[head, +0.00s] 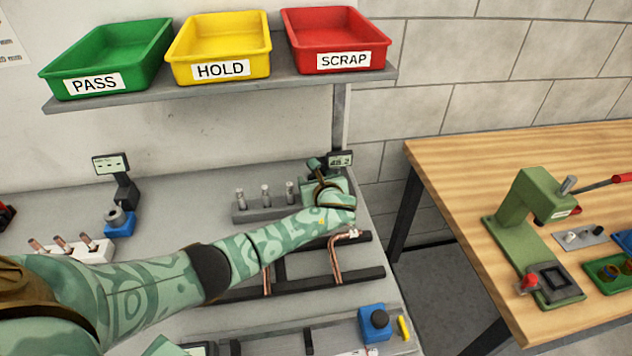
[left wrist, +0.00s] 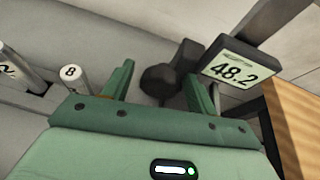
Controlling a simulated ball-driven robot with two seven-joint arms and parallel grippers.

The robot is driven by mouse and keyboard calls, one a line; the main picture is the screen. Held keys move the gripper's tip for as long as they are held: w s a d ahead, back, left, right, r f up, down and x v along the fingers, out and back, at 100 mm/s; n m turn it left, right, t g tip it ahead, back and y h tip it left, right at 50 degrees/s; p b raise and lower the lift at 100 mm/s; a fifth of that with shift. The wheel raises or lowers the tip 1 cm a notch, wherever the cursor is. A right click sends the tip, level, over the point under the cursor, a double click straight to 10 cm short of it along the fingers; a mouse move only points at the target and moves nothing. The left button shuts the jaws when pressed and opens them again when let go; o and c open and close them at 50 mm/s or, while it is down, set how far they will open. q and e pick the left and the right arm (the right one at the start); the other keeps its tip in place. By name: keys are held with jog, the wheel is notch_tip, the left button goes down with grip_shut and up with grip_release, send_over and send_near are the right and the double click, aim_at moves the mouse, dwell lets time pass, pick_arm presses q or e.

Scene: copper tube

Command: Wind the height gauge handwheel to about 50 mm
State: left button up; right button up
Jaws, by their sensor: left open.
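The height gauge's display (head: 340,160) reads 48.2 in the left wrist view (left wrist: 232,70). A dark rounded part that looks like the handwheel (left wrist: 158,81) shows beyond and between the fingers of my left gripper (left wrist: 162,84), nearer the right finger. In the head view, my left gripper (head: 318,178) is at the gauge and its hand hides much of it. The gripper is open; whether a finger touches the wheel cannot be told. My right gripper is not in view.
A grey block (head: 258,211) with several upright pins stands left of the gauge; a pin marked 8 (left wrist: 73,76) is close to the left finger. A dark rack (head: 368,275) with bent copper tubes lies under my left arm. The shelf (head: 220,88) is above.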

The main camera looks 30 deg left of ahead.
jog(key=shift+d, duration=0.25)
pick_arm(q)
jog(key=c, duration=1)
jog(key=shift+o, duration=0.2)
jog(key=shift+r+m+p, duration=0.15)
jog(key=shift+m+p, duration=0.15)
jog(key=shift+p, duration=0.1)
jog(key=shift+w+m+y, duration=0.1)
jog(key=shift+m+y, duration=0.2)
jog(key=shift+f, duration=0.2)
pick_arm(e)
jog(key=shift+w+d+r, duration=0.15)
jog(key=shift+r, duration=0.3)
pick_arm(q)
jog(key=o, duration=1)
jog(key=shift+c, duration=0.2)
